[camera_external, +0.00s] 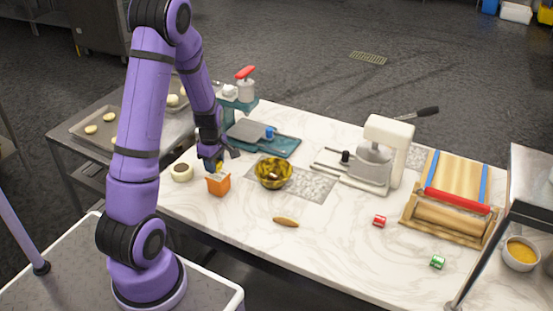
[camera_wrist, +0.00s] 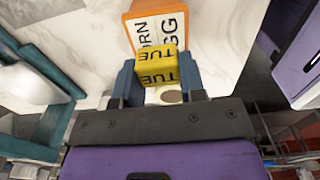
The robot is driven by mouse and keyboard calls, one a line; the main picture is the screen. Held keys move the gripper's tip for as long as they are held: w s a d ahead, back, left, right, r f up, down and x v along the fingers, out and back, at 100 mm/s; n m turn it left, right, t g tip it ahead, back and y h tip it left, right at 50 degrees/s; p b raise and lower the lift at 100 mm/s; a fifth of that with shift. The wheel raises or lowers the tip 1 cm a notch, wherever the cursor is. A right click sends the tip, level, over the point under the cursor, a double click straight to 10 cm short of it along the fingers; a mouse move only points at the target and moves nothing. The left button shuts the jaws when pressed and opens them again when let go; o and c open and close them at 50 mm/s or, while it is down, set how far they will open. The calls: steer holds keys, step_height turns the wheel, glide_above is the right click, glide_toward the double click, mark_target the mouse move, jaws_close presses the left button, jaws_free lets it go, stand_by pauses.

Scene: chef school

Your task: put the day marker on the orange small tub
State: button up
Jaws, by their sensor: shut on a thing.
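The day marker is a small yellow block (camera_wrist: 157,66) with "TUE" in dark letters on two visible faces. My gripper (camera_wrist: 158,78) is shut on it, one finger on each side. In the external view my gripper (camera_external: 216,160) points down over the orange small tub (camera_external: 218,186), and a bit of the yellow marker (camera_external: 219,167) shows just above the tub. I cannot tell whether the marker touches the tub.
A white round pot (camera_external: 181,174) stands close left of the tub. A golden bowl (camera_external: 274,172) is to its right, with a teal-based device (camera_external: 262,138) behind. A brown oval item (camera_external: 285,222) lies in front on the marble counter. The counter's front middle is mostly clear.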

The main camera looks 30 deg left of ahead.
steer(key=shift+f, duration=0.85)
steer(key=shift+f, duration=0.15)
steer(key=o, duration=0.9)
step_height(320, 180, up, 12)
steer(key=shift+r, duration=0.25)
